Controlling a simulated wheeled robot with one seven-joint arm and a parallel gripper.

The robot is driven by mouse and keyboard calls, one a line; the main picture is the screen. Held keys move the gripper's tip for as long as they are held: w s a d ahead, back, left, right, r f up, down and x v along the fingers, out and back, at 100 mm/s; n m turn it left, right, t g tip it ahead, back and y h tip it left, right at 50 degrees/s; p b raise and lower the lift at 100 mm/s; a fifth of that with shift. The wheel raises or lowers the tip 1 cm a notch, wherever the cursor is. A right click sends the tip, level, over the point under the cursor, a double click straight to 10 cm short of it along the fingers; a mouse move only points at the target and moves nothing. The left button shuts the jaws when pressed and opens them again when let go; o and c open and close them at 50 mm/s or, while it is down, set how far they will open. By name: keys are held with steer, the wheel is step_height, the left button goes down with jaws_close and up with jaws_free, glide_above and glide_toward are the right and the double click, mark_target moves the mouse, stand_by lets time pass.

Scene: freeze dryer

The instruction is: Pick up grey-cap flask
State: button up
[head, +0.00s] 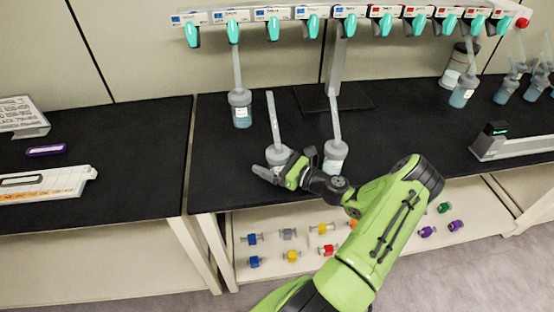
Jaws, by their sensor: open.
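A flask with a grey cap and a tall grey tube (277,151) stands on the black bench, left of centre. My gripper (273,169) is at this flask with its jaws open, and its fingers overlap the flask's body. Much of the body is hidden by the gripper, and I cannot tell whether the fingers touch it. A second grey-capped flask (335,151) stands to the right, partly behind my arm. A third grey-capped flask (240,108) with bluish liquid is further back, its tube reaching up to the valve row.
A row of teal valves (273,27) runs above the bench. More flasks (463,93) and a grey device with a green display (497,135) are at right. Coloured parts (292,255) lie on the lower shelf. The black bench (415,125) is clear between.

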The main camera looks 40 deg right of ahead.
steer(key=shift+c, duration=0.2)
steer(key=c, duration=1.5)
